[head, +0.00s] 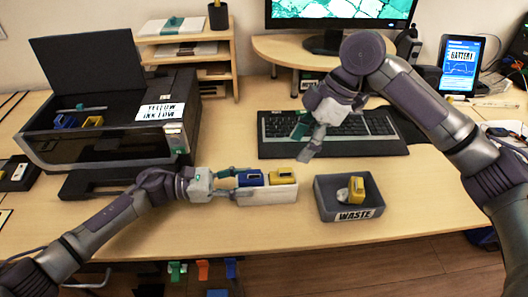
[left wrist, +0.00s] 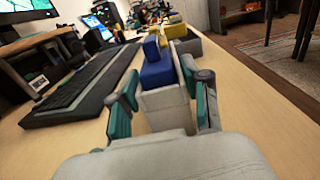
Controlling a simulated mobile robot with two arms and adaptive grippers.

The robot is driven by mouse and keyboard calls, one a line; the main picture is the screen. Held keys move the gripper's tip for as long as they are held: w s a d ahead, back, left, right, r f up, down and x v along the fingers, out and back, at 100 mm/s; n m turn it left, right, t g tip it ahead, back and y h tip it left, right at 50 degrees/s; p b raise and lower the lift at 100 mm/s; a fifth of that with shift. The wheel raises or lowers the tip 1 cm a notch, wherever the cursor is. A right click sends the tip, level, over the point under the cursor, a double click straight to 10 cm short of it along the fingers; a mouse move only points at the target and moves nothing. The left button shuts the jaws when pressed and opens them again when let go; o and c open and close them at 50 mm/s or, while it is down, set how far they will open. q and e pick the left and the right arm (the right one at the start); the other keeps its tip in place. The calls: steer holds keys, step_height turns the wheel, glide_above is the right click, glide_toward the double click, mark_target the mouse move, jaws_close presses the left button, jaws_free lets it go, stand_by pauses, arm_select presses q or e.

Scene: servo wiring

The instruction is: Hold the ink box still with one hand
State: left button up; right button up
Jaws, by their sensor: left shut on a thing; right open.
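The white ink box (head: 268,194) stands on the table in front of the keyboard. A blue cartridge (head: 250,178) and a yellow cartridge (head: 283,176) show at its top. My left gripper (head: 232,184) is shut on the left end of the box. In the left wrist view the green-padded fingers (left wrist: 164,100) lie on either side of the white box (left wrist: 165,109), with the blue cartridge (left wrist: 157,72) in front and yellow beyond. My right gripper (head: 308,138) is open and empty over the keyboard, above and behind the box.
A grey waste bin (head: 350,213) holding a yellow cartridge (head: 357,188) stands right of the box. An open printer (head: 110,140) with blue and yellow cartridges is at left. The keyboard (head: 380,137) lies behind. The table's front strip is clear.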

mark_target(282, 169)
steer(key=a+r+h, duration=0.3)
steer(key=a+h, duration=0.1)
steer(key=h, duration=0.1)
step_height(282, 169, down, 12)
steer(key=shift+r, duration=0.1)
stand_by(0.4)
steer(key=shift+c, duration=0.3)
jaws_close()
